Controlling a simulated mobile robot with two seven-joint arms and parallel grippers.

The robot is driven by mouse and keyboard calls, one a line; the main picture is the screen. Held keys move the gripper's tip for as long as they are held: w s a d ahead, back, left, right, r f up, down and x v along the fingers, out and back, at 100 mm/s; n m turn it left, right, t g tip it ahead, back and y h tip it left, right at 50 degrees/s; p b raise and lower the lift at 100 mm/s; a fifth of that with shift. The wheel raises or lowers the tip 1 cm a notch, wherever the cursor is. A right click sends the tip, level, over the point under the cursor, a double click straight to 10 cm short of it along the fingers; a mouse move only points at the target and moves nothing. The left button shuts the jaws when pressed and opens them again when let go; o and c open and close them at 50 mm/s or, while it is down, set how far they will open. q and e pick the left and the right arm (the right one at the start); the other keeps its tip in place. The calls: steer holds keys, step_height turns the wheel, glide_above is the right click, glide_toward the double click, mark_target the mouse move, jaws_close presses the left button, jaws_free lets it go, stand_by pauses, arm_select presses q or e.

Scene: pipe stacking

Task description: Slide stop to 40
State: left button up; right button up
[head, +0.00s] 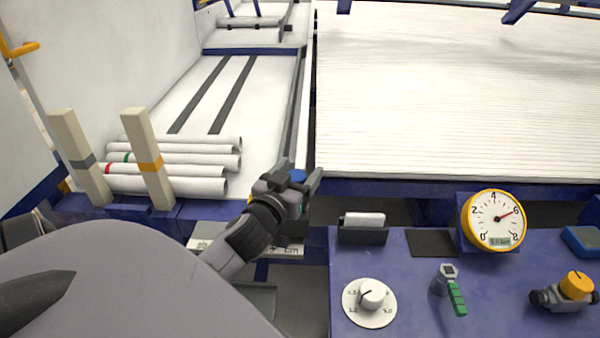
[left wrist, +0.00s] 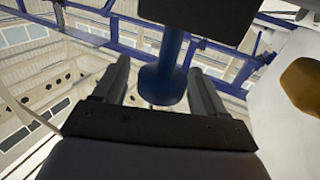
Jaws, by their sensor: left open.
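My left gripper (head: 299,174) is at the front end of the dark rail, beside the pipe bed. It is open. A blue part (head: 297,176), which looks like the stop's handle, shows between its fingers. In the left wrist view a blue knob on a post (left wrist: 163,86) stands between the two open fingers (left wrist: 160,88), with gaps on both sides. A white scale strip marked "cm" (head: 292,250) lies below the gripper, partly hidden by my arm. Its numbers and the stop's position on it cannot be read. My right gripper is not in view.
White pipes (head: 170,185) lie behind two cream posts (head: 150,160) at left. The blue console (head: 400,270) at right carries a dial knob (head: 372,296), a gauge (head: 493,220), a green-handled switch (head: 452,292) and a yellow-knobbed valve (head: 575,287).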

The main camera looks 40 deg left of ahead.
arm_select(q)
steer(key=shift+w+a, duration=0.15)
steer(key=shift+w, duration=0.25)
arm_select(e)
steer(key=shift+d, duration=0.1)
arm_select(q)
jaws_close()
steer(key=shift+s+a+r+p, duration=0.1)
steer(key=shift+s+a+p, duration=0.15)
steer(key=shift+a+p, duration=0.05)
steer(key=s+a+p, duration=0.2)
steer(key=shift+s+a, duration=0.2)
steer(key=shift+a, duration=0.2)
steer(key=shift+s+a, duration=0.25)
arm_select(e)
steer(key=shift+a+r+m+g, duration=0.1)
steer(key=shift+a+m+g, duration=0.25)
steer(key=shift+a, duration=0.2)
arm_select(q)
jaws_free()
